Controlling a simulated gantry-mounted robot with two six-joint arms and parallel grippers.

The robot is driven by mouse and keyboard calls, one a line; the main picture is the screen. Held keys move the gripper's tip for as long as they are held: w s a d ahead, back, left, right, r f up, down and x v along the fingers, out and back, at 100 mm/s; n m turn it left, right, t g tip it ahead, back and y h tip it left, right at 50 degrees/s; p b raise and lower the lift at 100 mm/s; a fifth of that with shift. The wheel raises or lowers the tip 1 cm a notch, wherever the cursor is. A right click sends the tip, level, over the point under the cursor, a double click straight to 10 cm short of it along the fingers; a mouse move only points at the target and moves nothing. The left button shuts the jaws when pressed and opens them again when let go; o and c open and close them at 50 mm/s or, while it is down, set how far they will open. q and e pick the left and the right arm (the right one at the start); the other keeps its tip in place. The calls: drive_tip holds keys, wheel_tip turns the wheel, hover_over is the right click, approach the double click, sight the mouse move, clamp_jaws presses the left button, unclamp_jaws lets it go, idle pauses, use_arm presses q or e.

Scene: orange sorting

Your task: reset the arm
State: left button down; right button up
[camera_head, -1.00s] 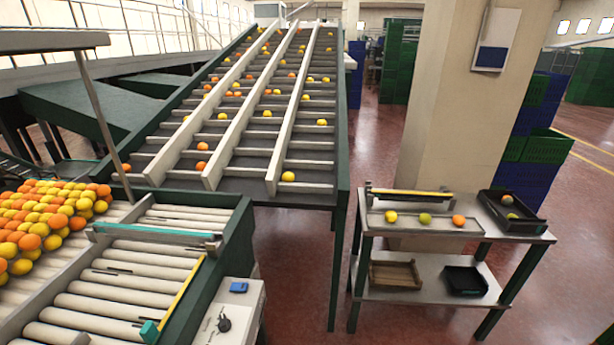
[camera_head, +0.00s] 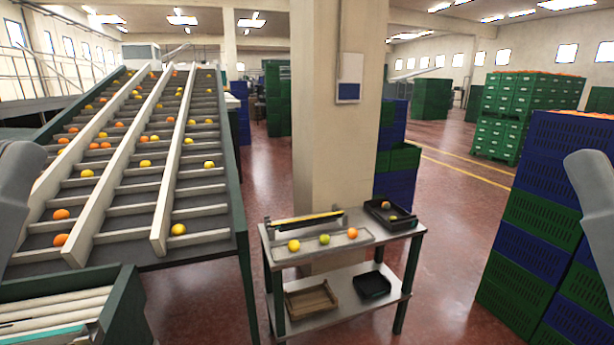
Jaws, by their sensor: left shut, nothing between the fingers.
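A grey part of my left arm (camera_head: 18,190) stands at the left edge, in front of the sloped conveyor. My left gripper is shut and empty; its fingertips cannot be made out. A grey part of my right arm (camera_head: 594,200) shows at the right edge, in front of the stacked crates. My right gripper is outside the view. A yellow fruit (camera_head: 293,245), a greenish fruit (camera_head: 324,239) and an orange (camera_head: 352,233) sit in a row on the metal cart's tray (camera_head: 285,255).
The sloped conveyor (camera_head: 120,205) carries scattered oranges and lemons at the left. A black crate (camera_head: 377,224) with fruit stands on the cart's top. A wooden crate (camera_head: 312,300) and a black tray (camera_head: 372,286) are on its lower shelf. Green and blue crates (camera_head: 545,215) are stacked right.

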wheel_tip(320, 180, up, 22)
drive_tip(key=p, duration=2.2)
wheel_tip(320, 180, down, 12)
drive_tip(key=b, duration=1.2)
drive_tip(key=shift+f, duration=0.25)
